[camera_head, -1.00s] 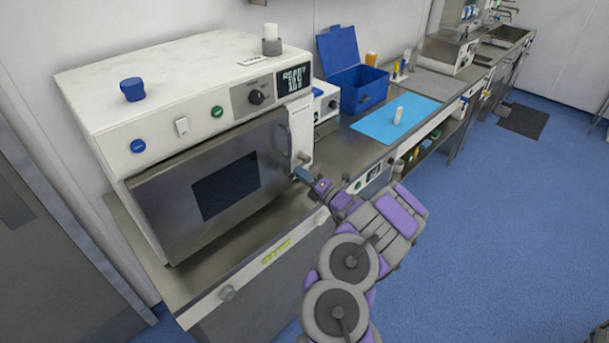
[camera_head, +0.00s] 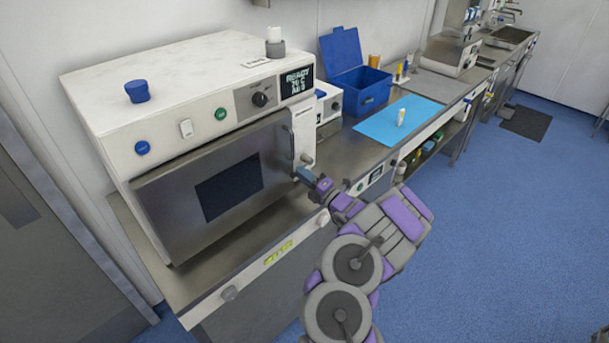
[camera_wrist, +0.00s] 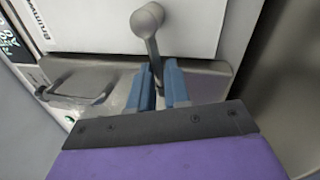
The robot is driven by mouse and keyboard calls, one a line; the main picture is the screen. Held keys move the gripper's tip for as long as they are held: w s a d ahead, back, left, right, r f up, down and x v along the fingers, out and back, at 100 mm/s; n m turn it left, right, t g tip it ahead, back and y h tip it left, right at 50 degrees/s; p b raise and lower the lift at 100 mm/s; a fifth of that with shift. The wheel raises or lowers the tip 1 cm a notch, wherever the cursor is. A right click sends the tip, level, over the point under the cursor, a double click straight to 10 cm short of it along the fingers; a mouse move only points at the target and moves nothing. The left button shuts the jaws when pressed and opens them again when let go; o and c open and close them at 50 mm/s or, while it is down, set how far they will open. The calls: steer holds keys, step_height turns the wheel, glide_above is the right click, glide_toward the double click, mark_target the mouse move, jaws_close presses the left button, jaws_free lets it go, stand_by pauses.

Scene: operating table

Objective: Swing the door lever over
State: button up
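A white benchtop unit (camera_head: 185,70) has a closed grey door (camera_head: 165,215) with a dark window. The door lever (camera_head: 306,158) is at the right edge of the door, on the white front panel. In the wrist view the lever (camera_wrist: 151,45) shows a round grey knob at the top and a stem running down between my blue fingertips. My gripper (camera_head: 303,174) is at the lever; in the wrist view my gripper (camera_wrist: 159,85) has its fingers a narrow gap apart, around the stem. Whether both fingers press on the stem is unclear.
The steel counter (camera_head: 190,285) runs under the unit and on to the right. A blue open box (camera_head: 360,90), a blue mat (camera_head: 385,125) and a small bottle (camera_head: 401,117) stand beyond. A grey bar handle (camera_wrist: 75,90) lies left of my fingers.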

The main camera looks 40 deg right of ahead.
steer(key=o, duration=0.4)
steer(key=p+v, duration=0.3)
steer(key=v, duration=1.4)
steer(key=shift+s+f+p, duration=0.1)
steer(key=shift+f+p, duration=0.05)
steer(key=shift+p, duration=0.2)
